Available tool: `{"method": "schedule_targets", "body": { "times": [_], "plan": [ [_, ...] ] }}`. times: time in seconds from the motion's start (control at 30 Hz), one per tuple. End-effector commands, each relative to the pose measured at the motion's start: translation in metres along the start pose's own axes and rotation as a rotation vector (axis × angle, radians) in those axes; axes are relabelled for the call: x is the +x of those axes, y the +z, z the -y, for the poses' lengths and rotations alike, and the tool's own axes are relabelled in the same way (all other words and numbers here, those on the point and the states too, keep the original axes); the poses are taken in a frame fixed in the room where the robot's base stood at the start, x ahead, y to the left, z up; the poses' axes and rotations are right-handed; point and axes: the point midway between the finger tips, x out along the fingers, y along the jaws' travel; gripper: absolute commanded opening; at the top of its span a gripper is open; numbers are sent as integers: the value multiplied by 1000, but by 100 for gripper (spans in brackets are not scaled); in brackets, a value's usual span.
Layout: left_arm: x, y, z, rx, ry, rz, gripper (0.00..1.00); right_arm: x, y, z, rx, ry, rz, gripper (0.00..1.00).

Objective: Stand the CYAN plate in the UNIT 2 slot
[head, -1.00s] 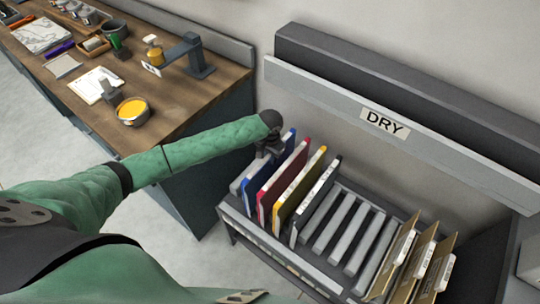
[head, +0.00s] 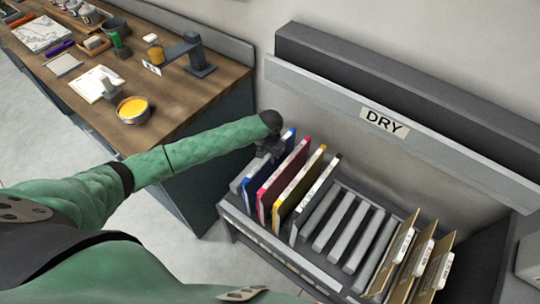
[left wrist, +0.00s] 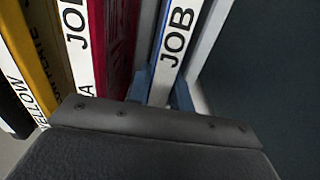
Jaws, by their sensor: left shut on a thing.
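The blue plate (head: 262,173), which I take as the cyan one, stands upright at the left end of the rack under the DRY sign. In the left wrist view its white edge reads "JOB" (left wrist: 174,48). My left gripper (head: 272,149) is shut on this plate near its top edge; the fingers also show in the wrist view (left wrist: 160,90), one on each side of it. The plate is still among the rack's slots. No slot marked UNIT 2 is in view. My right gripper is not in view.
A red plate (head: 284,176), a yellow plate (head: 300,186) and a dark plate (head: 317,198) stand close to the right of the blue one. Empty slots (head: 345,225) follow, then brown cards (head: 412,262). The DRY board (head: 385,123) is behind. A wooden bench (head: 170,95) is at left.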

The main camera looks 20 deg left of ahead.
Motion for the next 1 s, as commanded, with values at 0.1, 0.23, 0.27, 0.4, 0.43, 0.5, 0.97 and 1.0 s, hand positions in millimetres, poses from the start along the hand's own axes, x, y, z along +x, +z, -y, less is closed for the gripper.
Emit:
{"method": "schedule_targets", "body": {
  "times": [0.1,0.23,0.27,0.4,0.43,0.5,0.97,1.0],
  "plan": [
    [2,1,0,0,0,1,29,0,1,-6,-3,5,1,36],
    [2,1,0,0,0,1,47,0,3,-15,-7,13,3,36],
    [1,0,0,0,0,1,47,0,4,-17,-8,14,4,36],
    [1,0,0,0,0,1,47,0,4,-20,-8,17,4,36],
    [2,1,0,0,0,1,47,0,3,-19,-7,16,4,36],
    [2,1,0,0,0,1,47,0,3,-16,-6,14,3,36],
    [-20,-1,0,2,1,-2,47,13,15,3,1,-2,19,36],
    [-25,0,-1,2,1,-2,47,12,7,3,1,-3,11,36]
  ]
}}
